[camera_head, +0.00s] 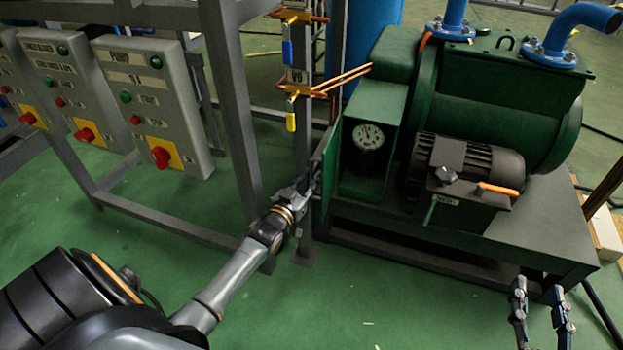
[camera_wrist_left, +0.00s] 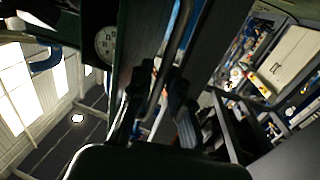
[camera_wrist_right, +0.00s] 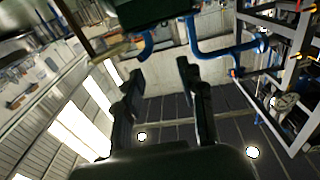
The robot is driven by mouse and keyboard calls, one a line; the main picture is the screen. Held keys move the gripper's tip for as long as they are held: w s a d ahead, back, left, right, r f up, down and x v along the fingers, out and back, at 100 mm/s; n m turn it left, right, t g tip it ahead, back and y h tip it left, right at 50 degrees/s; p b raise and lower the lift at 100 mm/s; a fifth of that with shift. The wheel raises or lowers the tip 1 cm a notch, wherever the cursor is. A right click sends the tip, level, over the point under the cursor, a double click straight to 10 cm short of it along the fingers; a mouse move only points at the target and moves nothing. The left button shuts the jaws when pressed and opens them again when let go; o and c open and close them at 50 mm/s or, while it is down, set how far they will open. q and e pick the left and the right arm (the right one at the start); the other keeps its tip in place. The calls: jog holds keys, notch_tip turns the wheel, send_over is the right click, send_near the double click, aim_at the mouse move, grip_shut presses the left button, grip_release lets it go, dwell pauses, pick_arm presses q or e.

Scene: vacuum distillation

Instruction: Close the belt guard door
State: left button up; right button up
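The belt guard door (camera_head: 327,165) is a thin green panel, seen nearly edge-on. It stands open at the left side of the green belt guard housing (camera_head: 382,110), whose inside shows a round gauge (camera_head: 368,137). My left gripper (camera_head: 308,186) is at the door's lower outer edge, on its left side; I cannot tell if it touches. In the left wrist view the fingers (camera_wrist_left: 160,92) are dark and closer together than the right ones, and it is unclear whether the door's edge is between them. My right gripper (camera_head: 542,292) is open and empty, in front of the pump frame.
Control boxes (camera_head: 150,95) hang at the left. A motor (camera_head: 465,170) and the pump frame (camera_head: 520,235) are at the right. The green floor in front is clear.

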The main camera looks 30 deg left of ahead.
pick_arm(q)
jog(key=shift+w, duration=0.5)
grip_shut()
jog(key=shift+d, duration=0.1)
